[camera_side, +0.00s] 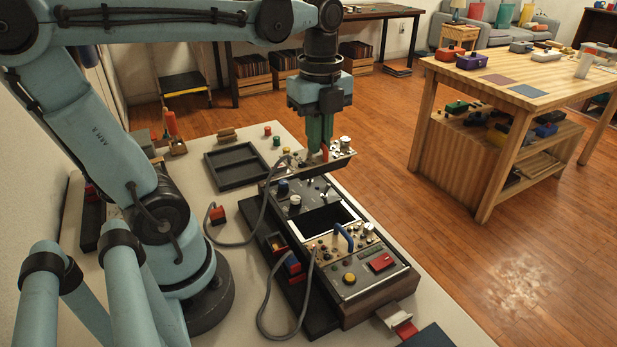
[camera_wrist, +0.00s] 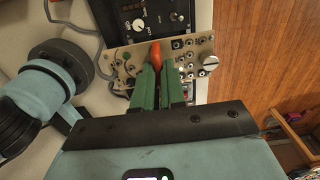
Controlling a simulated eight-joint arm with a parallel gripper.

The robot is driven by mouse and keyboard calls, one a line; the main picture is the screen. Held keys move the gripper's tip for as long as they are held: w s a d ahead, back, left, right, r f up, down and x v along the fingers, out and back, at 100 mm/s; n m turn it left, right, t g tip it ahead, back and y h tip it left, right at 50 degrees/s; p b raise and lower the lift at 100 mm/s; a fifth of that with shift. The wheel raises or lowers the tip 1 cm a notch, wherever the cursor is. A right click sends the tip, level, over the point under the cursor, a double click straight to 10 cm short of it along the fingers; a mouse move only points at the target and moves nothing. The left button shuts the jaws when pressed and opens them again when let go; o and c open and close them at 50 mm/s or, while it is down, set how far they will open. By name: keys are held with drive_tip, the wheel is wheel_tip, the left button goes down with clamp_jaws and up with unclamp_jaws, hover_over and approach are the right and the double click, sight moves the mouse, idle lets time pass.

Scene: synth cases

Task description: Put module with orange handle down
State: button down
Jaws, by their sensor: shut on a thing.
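My gripper (camera_side: 320,140) has green fingers and is shut on the orange handle (camera_wrist: 155,55) of a module with a beige panel of knobs and jacks (camera_wrist: 198,47). The module also shows edge-on in the side view (camera_side: 338,160), at the far end of a dark console (camera_side: 345,290). I cannot tell whether it touches the console. The console has an empty rectangular opening (camera_side: 322,220) in its middle. Nearer the camera, a module with a blue handle (camera_side: 344,237) sits in the console. My fingers (camera_wrist: 160,85) hide part of the held module in the wrist view.
An empty dark tray (camera_side: 207,160) lies left of the console on the pale table (camera_side: 235,270). A grey cable (camera_side: 262,300) loops beside the console near a red plug (camera_side: 217,214). A wooden workbench (camera_side: 470,130) stands apart on the right.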

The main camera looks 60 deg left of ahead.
drive_tip(key=s+a+f, duration=0.2)
drive_tip(key=a, duration=0.5)
drive_tip(key=s+a+f, duration=0.1)
drive_tip(key=s+a, duration=0.1)
drive_tip(key=a, duration=0.6)
approach(241, 173)
drive_tip(key=shift+d+f, duration=0.1)
drive_tip(key=shift+f, duration=1.4)
drive_tip(key=shift+f, duration=0.15)
drive_tip(key=c, duration=1.2)
unclamp_jaws()
